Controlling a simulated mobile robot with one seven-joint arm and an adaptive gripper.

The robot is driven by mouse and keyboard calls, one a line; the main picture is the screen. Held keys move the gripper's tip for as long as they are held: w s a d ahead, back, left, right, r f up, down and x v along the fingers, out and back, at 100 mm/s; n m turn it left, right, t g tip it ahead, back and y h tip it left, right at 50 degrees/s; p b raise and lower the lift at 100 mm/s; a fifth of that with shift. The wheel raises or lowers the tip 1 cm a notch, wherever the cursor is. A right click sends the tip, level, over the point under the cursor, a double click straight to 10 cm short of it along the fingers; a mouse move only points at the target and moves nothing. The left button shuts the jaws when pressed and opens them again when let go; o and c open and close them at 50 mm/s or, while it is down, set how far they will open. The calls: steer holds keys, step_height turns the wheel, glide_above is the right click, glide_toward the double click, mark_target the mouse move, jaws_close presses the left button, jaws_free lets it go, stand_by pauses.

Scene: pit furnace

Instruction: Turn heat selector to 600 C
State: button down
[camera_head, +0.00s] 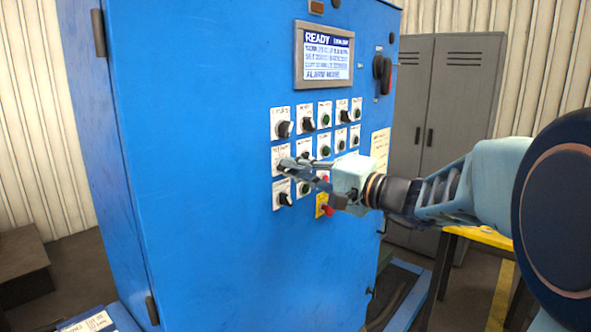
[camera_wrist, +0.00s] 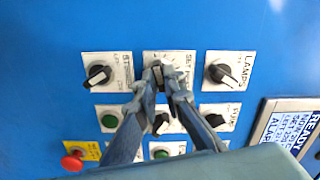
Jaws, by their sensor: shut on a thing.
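The heat selector appears to be the dark knob on the white plate (camera_wrist: 182,62) lettered "SET" in the wrist view; the rest of the lettering is partly covered. My gripper (camera_wrist: 161,74) is shut on this knob, one finger on each side. The fingers hide most of the knob, so I cannot read its setting. In the head view my gripper (camera_head: 290,167) reaches in from the right to the middle of the left column of controls, and its fingertips touch the panel there.
Black rotary knobs sit close by on either side, one marked LAMPS (camera_wrist: 222,74) and another (camera_wrist: 98,75). Green buttons (camera_wrist: 110,121) and a red knob on yellow (camera_head: 325,210) are near. The cabinet display (camera_head: 324,55) reads READY. A grey locker (camera_head: 440,130) stands behind.

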steer(key=shift+m, duration=0.3)
steer(key=shift+m+p, duration=2.8)
steer(key=shift+m, duration=8.7)
steer(key=c, duration=2)
jaws_free()
steer(key=shift+c, duration=0.2)
